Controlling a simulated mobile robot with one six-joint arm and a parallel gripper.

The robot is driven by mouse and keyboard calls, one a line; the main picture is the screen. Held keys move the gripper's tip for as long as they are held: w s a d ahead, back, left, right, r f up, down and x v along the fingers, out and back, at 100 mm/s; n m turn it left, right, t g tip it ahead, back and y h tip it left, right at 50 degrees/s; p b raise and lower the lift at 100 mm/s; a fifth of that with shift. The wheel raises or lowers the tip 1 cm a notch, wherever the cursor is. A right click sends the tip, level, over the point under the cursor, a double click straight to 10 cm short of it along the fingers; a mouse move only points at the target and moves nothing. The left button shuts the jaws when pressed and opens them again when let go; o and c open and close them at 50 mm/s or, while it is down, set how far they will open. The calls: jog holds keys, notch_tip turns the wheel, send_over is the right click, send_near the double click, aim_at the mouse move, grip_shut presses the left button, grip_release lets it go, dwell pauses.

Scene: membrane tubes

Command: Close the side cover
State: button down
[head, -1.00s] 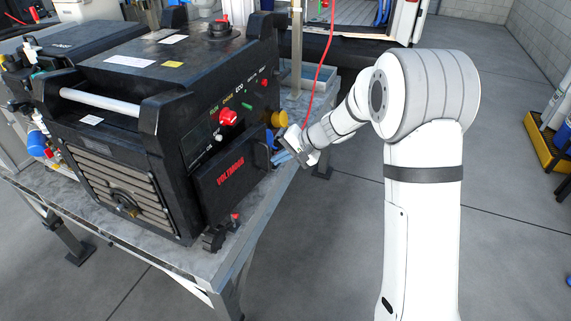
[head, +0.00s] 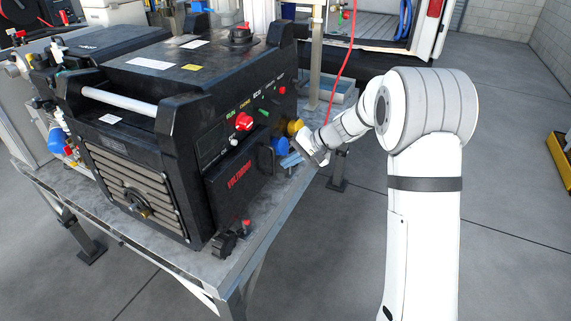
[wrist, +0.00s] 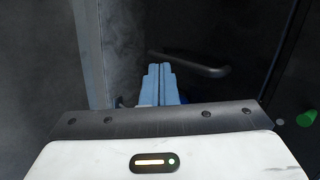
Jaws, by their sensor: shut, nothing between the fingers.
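The side cover (head: 238,183) is a black panel with red lettering on the right side of the black generator (head: 150,110). In the head view it looks close to the generator's side; I cannot tell whether it is fully flush. My gripper (head: 290,160) is at the cover's far end, with its light blue fingers pointing toward the generator. In the wrist view the fingers (wrist: 160,84) are pressed together and empty. A dark bar handle (wrist: 195,65) lies just beyond the fingertips on a dark surface. I cannot tell whether the fingertips touch it.
The generator stands on a grey metal table (head: 225,262). A yellow-brown knob (head: 294,127) and a blue fitting (head: 280,146) sit near my gripper. A red hose (head: 346,75) hangs behind my arm. The floor to the right is open.

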jog(key=s+d+f+b+v, duration=0.1)
jog(key=v, duration=1.1)
jog(key=s+d+h, duration=0.2)
jog(key=s+h, duration=0.1)
jog(key=s, duration=0.7)
jog(key=s+d+f+n+h, duration=0.1)
jog(key=s+d+h, duration=0.2)
jog(key=s, duration=0.7)
jog(key=s+d+f+n+h, duration=0.1)
jog(key=s+d+h, duration=0.2)
jog(key=s, duration=0.8)
jog(key=shift+t, duration=0.4)
jog(key=shift+d, duration=0.15)
